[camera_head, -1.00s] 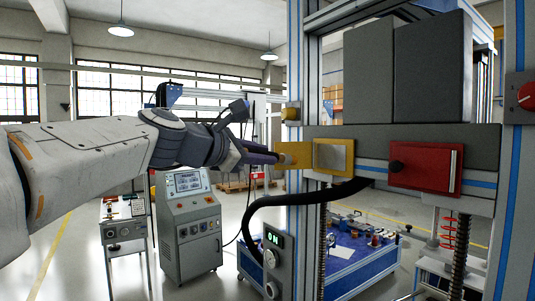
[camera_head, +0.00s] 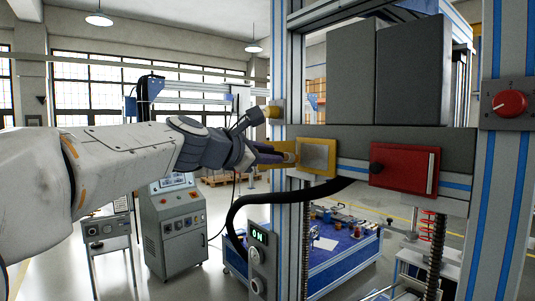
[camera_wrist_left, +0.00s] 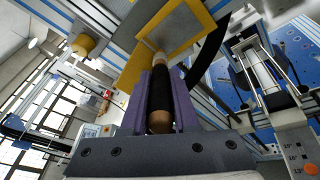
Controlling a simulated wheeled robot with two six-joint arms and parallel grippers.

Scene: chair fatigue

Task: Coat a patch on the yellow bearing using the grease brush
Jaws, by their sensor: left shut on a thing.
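The yellow bearing appears as a yellow-framed block with a pale grey square face (camera_head: 318,157) on the machine's dark crossbeam. It also shows in the wrist view (camera_wrist_left: 205,45). My left gripper (camera_head: 282,157), with purple fingers, is just left of it. In the wrist view the left gripper (camera_wrist_left: 160,100) is shut on the grease brush (camera_wrist_left: 160,90), which has a black grip and light wooden ends. The brush points at the yellow bearing, its tip (camera_wrist_left: 160,60) at or very near the surface. I cannot tell whether they touch. My right gripper is out of view.
A red box (camera_head: 404,169) sits right of the bearing on the crossbeam. Blue-striped upright posts (camera_head: 291,230) stand in front and at right. A black hose (camera_head: 250,197) curves below my left gripper. A grey control cabinet (camera_head: 172,228) and blue workbench (camera_head: 335,250) stand on the floor.

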